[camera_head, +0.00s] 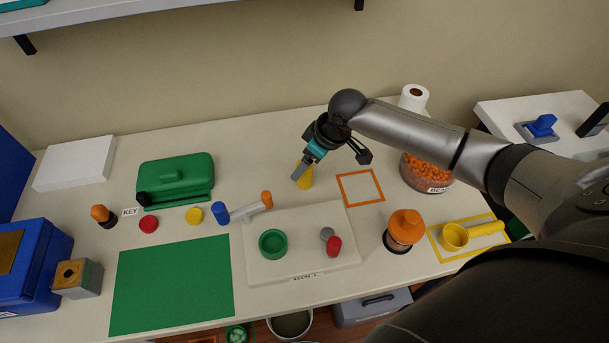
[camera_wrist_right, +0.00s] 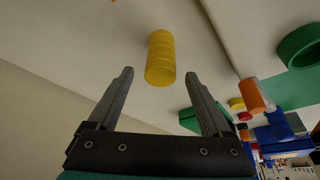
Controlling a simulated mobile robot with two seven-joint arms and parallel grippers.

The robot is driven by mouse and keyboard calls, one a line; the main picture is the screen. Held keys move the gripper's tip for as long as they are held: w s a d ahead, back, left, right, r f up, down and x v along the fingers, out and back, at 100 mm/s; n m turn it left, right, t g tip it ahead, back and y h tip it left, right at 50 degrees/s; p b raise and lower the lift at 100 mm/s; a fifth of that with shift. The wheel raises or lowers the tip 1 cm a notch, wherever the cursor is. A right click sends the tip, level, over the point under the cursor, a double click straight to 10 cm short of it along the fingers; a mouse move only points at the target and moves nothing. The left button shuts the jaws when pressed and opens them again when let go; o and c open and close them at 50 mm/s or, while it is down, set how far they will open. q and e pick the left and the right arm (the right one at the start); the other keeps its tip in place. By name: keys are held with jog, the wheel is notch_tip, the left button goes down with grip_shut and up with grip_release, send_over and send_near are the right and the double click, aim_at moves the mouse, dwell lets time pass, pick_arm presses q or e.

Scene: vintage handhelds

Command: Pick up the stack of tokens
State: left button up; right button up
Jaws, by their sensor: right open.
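The stack of tokens (camera_head: 305,177) is a short yellow cylinder standing upright on the table, left of the orange square outline. In the right wrist view the stack (camera_wrist_right: 161,57) shows ridged sides and lies ahead of the fingertips, roughly between their lines. My right gripper (camera_head: 333,164) is over the table at the stack, with one finger overlapping it in the head view. Its two fingers (camera_wrist_right: 161,84) are spread apart with nothing between them. My left gripper is not in view.
An orange square outline (camera_head: 343,178) lies just right of the stack. A white board (camera_head: 270,220) with a green ring (camera_head: 273,243) is in front. A bowl of orange pieces (camera_head: 427,172) and a paper roll (camera_head: 413,98) stand to the right. A green box (camera_head: 176,176) is left.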

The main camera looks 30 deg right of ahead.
jog(key=shift+x, duration=1)
grip_shut()
